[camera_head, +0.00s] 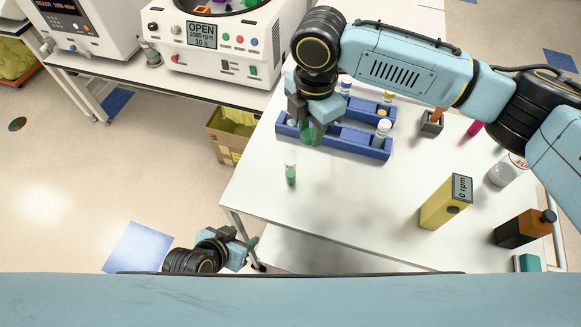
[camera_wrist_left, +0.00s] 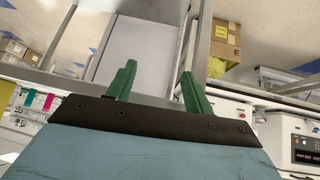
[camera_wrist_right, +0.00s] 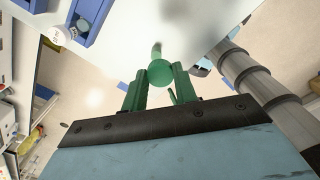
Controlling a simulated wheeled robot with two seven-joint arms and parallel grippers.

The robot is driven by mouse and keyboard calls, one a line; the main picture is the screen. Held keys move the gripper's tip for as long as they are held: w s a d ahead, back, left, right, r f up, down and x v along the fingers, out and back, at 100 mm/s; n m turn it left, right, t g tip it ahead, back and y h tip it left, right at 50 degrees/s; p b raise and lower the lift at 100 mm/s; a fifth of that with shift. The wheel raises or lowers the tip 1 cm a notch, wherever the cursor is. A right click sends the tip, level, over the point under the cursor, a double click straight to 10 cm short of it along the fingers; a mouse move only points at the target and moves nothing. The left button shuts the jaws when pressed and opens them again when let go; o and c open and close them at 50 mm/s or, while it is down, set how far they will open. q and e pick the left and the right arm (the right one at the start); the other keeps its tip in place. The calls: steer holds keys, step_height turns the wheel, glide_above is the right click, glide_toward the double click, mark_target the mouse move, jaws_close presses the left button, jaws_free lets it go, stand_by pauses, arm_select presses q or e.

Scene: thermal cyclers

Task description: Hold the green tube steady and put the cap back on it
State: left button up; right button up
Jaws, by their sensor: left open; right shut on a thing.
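The green tube (camera_head: 290,173) is upright at the table's left part, in front of the blue rack, with a pale upper part and green contents. No gripper touches it in the head view. My right gripper (camera_head: 310,134) points down beside the rack's left end. In the right wrist view it is shut on a round green piece (camera_wrist_right: 160,72), which looks like the cap.
The blue rack (camera_head: 348,138) holds several capped tubes. The table's front middle (camera_head: 350,205) is clear. An open centrifuge (camera_head: 215,45) stands on the back bench.

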mark_target(293, 168)
arm_select(q)
steer(key=w+d+r+t+h, duration=0.1)
steer(key=d+r, duration=0.1)
steer(key=r, duration=0.2)
steer(key=w+d+r+m+t+h, duration=0.1)
steer(key=w+d+r, duration=0.1)
steer(key=r, duration=0.2)
steer(key=w+d+r+t+p, duration=0.1)
steer(key=d+r, duration=0.1)
steer(key=r, duration=0.2)
steer(key=shift+w+d+t+h, duration=0.2)
steer(key=shift+w+t+h, duration=0.1)
steer(key=shift+t+h, duration=0.1)
steer(key=shift+w+d+r+t, duration=0.1)
steer(key=shift+w+d+t, duration=0.3)
steer(key=shift+d+t, duration=0.15)
arm_select(e)
steer(key=shift+s+a+r+n, duration=0.1)
steer(key=shift+a+n, duration=0.55)
steer(key=shift+n, duration=0.4)
steer(key=shift+s+a+r+n, duration=0.15)
steer(key=shift+a+n, duration=0.45)
steer(key=shift+n, duration=0.4)
steer(key=shift+s+a+r+n, duration=0.1)
steer(key=shift+a+n, duration=0.55)
steer(key=shift+n, duration=0.4)
arm_select(q)
steer(key=x, duration=1.2)
jaws_close()
